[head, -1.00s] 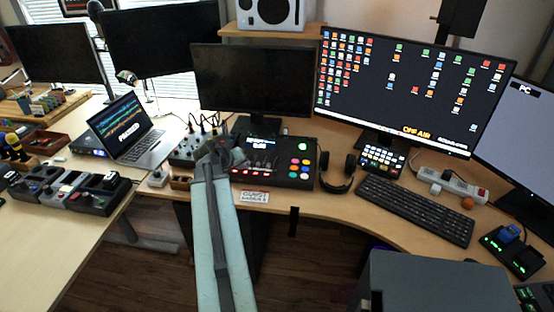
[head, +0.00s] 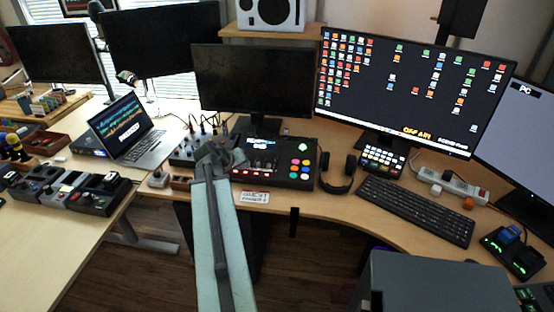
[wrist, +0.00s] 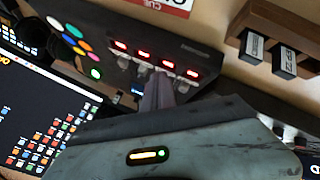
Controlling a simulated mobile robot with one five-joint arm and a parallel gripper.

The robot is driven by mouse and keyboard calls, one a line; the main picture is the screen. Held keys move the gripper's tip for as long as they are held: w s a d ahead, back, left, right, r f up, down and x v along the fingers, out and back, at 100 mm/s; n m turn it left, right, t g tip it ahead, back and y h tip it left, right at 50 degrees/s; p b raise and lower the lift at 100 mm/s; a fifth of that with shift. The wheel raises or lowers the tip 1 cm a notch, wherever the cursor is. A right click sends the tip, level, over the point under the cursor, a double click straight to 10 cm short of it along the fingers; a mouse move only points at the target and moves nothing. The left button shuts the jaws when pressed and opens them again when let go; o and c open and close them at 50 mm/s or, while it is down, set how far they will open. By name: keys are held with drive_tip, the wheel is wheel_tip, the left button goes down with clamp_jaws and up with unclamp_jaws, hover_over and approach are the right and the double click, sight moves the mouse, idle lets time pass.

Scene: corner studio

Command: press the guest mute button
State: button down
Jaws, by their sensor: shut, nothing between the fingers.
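The black mixing console (head: 306,152) sits on the desk below the middle monitor, with several coloured round buttons on its right. In the wrist view the console (wrist: 115,65) shows a row of red-lit buttons (wrist: 143,54) with pale pieces beside them. No readable label shows which one is the guest mute button. My gripper (head: 240,157) is shut and empty over the console's left part. In the wrist view my gripper fingers (wrist: 158,95) reach close to the row, near the two buttons at its right end. I cannot tell whether they touch anything.
Headphones (head: 338,174) and a keyboard (head: 415,209) lie right of the console. A small mixer with knobs (head: 190,150) and a laptop (head: 128,132) stand to the left.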

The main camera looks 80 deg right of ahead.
idle(0.4)
drive_tip(key=shift+f+b, duration=0.45)
drive_tip(key=shift+f+b, duration=0.3)
idle(0.3)
drive_tip(key=shift+r+p, duration=0.75)
wheel_tip(320, 180, up, 6)
drive_tip(key=p, duration=0.6)
